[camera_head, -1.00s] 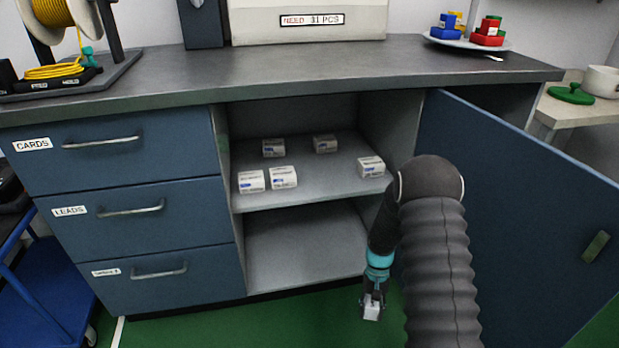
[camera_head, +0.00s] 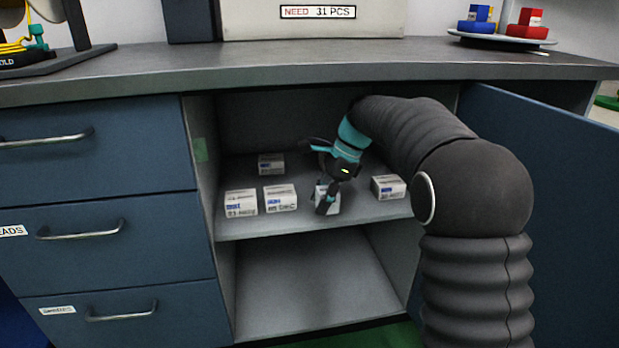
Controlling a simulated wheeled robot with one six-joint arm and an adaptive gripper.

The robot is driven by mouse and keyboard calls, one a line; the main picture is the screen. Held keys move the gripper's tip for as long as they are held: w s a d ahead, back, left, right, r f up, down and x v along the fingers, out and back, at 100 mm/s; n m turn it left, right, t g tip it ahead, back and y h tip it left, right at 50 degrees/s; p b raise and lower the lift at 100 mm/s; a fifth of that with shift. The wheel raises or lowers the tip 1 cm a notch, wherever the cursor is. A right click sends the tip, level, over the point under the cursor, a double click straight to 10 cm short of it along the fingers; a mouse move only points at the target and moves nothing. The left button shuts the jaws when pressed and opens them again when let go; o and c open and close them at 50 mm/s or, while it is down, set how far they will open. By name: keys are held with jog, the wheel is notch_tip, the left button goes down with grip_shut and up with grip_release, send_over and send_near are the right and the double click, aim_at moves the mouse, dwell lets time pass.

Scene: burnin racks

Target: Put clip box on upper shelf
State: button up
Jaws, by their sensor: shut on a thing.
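A small white clip box (camera_head: 333,200) is between the fingers of my gripper (camera_head: 326,204), at the upper shelf (camera_head: 300,225) inside the open cabinet. My gripper points down and is shut on this box, partly covering it. The box is low over the shelf or touching it; I cannot tell which. It is to the right of two similar white boxes, the left one (camera_head: 240,203) and the right one (camera_head: 280,197), near the shelf's front. Another box (camera_head: 271,164) is at the back left, and one more (camera_head: 388,187) at the right. My arm covers the back right of the shelf.
The cabinet's lower level (camera_head: 310,285) is empty. The blue door (camera_head: 560,190) is open at the right, close to my arm. The grey countertop (camera_head: 300,62) overhangs the shelf. Blue drawers (camera_head: 95,150) are at the left.

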jog(key=w, duration=0.3)
jog(key=w+a, duration=0.1)
jog(key=w, duration=0.2)
jog(key=w+a, duration=0.1)
jog(key=w, duration=0.1)
jog(key=shift+w+a+p, duration=0.2)
jog(key=shift+w+p, duration=0.1)
jog(key=shift+w, duration=0.1)
jog(key=p, duration=0.9)
send_over(302, 186)
jog(key=s+d, duration=0.2)
jog(key=shift+d+r, duration=0.15)
jog(key=shift+r, duration=0.25)
jog(key=w+p, duration=0.1)
jog(key=p, duration=0.1)
jog(key=shift+w+p, duration=0.25)
jog(key=shift+p, duration=0.1)
jog(key=shift+w+a+f+p, duration=0.1)
jog(key=shift+w+a+p, duration=0.25)
jog(key=shift+p, duration=0.5)
jog(key=shift+w+f, duration=0.25)
jog(key=shift+f, duration=1.8)
jog(key=o, duration=1.2)
jog(key=shift+f, duration=0.1)
